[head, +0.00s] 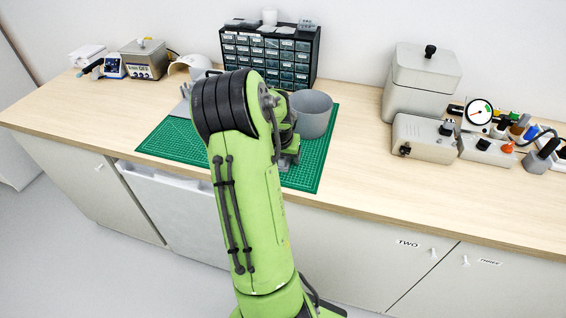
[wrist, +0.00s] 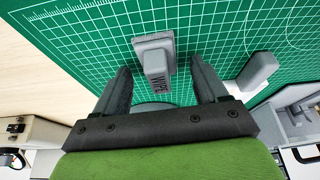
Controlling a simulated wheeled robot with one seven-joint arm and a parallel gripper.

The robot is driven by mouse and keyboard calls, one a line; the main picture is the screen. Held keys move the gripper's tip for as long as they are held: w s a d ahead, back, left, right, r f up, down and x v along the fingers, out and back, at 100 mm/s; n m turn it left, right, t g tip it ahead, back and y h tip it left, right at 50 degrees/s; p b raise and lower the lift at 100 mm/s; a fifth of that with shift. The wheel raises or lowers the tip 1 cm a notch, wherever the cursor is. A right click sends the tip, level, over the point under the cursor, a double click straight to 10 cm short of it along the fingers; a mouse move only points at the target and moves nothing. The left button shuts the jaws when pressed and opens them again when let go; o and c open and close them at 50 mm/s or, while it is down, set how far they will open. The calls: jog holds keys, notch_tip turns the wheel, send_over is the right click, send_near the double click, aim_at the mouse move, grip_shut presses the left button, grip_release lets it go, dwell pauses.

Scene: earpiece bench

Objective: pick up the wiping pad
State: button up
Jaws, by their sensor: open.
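The wiping pad, a grey block with a raised handle marked WIPE (wrist: 154,62), lies on the green cutting mat (wrist: 80,45) in the wrist view. My gripper (wrist: 162,66) is open, with one dark finger on each side of the pad's near part. Gaps show between the fingers and the pad, and it is not gripped. I cannot tell how high the fingertips are above the mat. In the head view my green arm covers this part of the mat, and I cannot make out the pad there.
A grey round tub (head: 312,116) stands on the mat beside my arm. A drawer cabinet (head: 300,60) stands behind. Another grey block (wrist: 257,72) lies right of my gripper in the wrist view.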

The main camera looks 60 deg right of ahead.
jog(key=shift+r, duration=0.1)
jog(key=c, duration=1.2)
notch_tip(320, 180, up, 10)
jog(key=shift+r+p, duration=0.1)
jog(key=shift+p, duration=1.05)
jog(key=o, duration=0.5)
jog(key=c, duration=0.3)
